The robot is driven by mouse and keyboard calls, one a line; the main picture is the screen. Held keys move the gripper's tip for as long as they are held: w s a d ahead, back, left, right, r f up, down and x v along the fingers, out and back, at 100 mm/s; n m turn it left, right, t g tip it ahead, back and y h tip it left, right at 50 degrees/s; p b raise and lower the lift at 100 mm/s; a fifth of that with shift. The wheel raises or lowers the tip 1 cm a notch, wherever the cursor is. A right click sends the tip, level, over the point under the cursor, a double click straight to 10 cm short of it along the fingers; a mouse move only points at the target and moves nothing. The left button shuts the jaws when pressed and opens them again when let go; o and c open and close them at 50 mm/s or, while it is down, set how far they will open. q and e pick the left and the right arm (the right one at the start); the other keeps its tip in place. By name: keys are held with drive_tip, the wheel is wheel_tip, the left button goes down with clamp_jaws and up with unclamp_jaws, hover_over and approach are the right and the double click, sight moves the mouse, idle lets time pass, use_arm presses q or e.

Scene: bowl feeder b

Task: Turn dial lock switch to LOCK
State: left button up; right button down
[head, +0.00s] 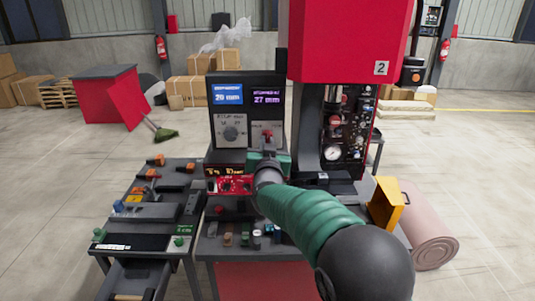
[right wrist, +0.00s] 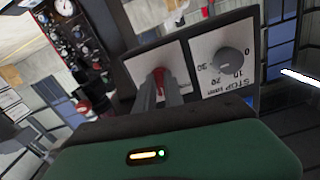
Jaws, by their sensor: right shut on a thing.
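The red dial lock switch (head: 267,134) sits on a pale plate below the right-hand display of the black control box. In the right wrist view the red switch (right wrist: 160,78) shows between the two grey fingers. My right gripper (head: 268,146) reaches it from the front and is shut on it. Its fingers also show in the right wrist view (right wrist: 161,92). The fingers hide part of the switch and its plate, so I cannot read its setting. My left gripper is not in view.
A dark stop dial (head: 230,133) sits left of the switch, also in the right wrist view (right wrist: 228,60). Two displays (head: 228,94) are above. A red button panel (head: 229,186) is below. A red press column (head: 345,40) stands close on the right.

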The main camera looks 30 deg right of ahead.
drive_tip(key=m+b, duration=0.1)
drive_tip(key=m, duration=0.1)
drive_tip(key=m+b, duration=0.2)
drive_tip(key=shift+r+m, duration=0.3)
drive_tip(key=shift+r, duration=0.1)
drive_tip(key=shift+r+m+b, duration=0.15)
drive_tip(key=shift+m+b, duration=0.95)
drive_tip(key=shift+m, duration=0.3)
drive_tip(key=shift+d, duration=0.1)
drive_tip(key=c, duration=1.8)
unclamp_jaws()
drive_tip(key=o, duration=0.4)
drive_tip(key=shift+s, duration=0.2)
drive_tip(key=shift+c, duration=0.2)
drive_tip(key=shift+w+f, duration=0.15)
drive_tip(key=shift+f, duration=0.15)
drive_tip(key=b+v, duration=0.1)
drive_tip(key=v, duration=1.5)
drive_tip(key=shift+s+a, duration=0.25)
drive_tip(key=shift+s, duration=0.1)
